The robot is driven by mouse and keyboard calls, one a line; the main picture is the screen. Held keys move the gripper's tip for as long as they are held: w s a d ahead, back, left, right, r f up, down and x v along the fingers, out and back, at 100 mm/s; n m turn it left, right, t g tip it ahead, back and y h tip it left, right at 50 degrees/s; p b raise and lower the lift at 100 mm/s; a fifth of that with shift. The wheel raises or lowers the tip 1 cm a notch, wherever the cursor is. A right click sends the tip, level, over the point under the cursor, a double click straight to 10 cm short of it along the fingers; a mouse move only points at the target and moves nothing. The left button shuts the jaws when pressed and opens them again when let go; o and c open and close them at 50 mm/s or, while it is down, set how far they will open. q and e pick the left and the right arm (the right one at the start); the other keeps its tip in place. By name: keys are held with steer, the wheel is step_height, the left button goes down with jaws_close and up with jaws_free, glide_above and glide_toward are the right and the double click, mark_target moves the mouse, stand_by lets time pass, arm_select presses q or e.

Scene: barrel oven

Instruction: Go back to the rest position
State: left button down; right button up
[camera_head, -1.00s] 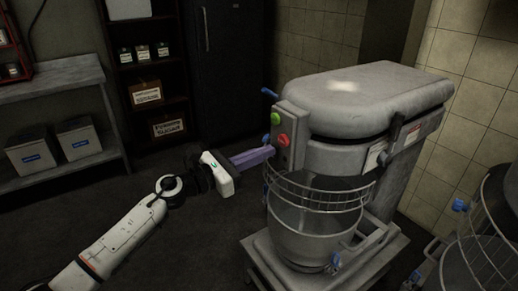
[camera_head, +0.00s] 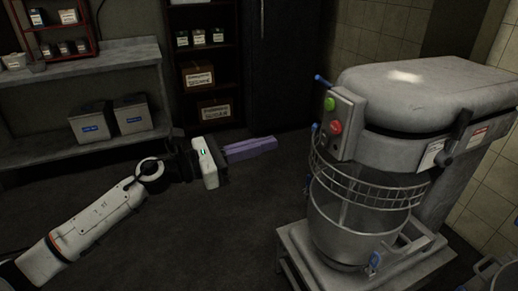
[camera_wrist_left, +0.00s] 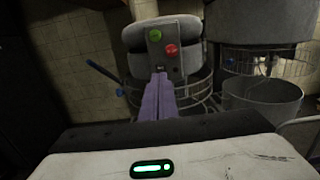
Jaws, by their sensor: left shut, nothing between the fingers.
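My left gripper (camera_head: 250,148) has purple fingers and comes in from the left on a white and black arm. Its fingers are together and hold nothing. It points right, toward the grey barrel mixer (camera_head: 425,110), with a clear gap between them in the head view. The left wrist view shows the closed purple fingers (camera_wrist_left: 158,95) in front of the mixer's panel with a green button (camera_wrist_left: 155,36) and a red button (camera_wrist_left: 171,50). My right gripper is in neither view.
A metal shelf table (camera_head: 90,60) with two grey bins (camera_head: 110,120) stands at the left. A dark shelf with boxes (camera_head: 215,108) and a dark cabinet (camera_head: 290,70) stand at the back. The mixer's wire guard and bowl (camera_head: 352,215) stick out at the right. Dark floor (camera_head: 200,240) is clear between.

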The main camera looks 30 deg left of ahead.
arm_select(q)
steer(key=shift+s+a, duration=0.2)
steer(key=shift+s, duration=0.1)
stand_by(0.4)
steer(key=s+d+f+n+t+y, duration=0.1)
steer(key=s+f+n+y, duration=0.3)
steer(key=f+n, duration=0.75)
steer(key=s+d+f+n+y, duration=0.1)
steer(key=s+f+n+y, duration=0.3)
steer(key=f+n, duration=0.8)
steer(key=s+d+f+n+g, duration=0.3)
steer(key=s+d+f+n, duration=0.1)
steer(key=s+f+n, duration=0.3)
steer(key=s+d+f+n+g+y, duration=0.1)
steer(key=s+d+f+n+g, duration=0.2)
steer(key=s+f+n, duration=0.4)
steer(key=s+d+n, duration=0.1)
steer(key=s+n, duration=0.3)
steer(key=shift+f+g, duration=0.15)
steer(key=shift+g, duration=0.25)
steer(key=shift+a, duration=0.1)
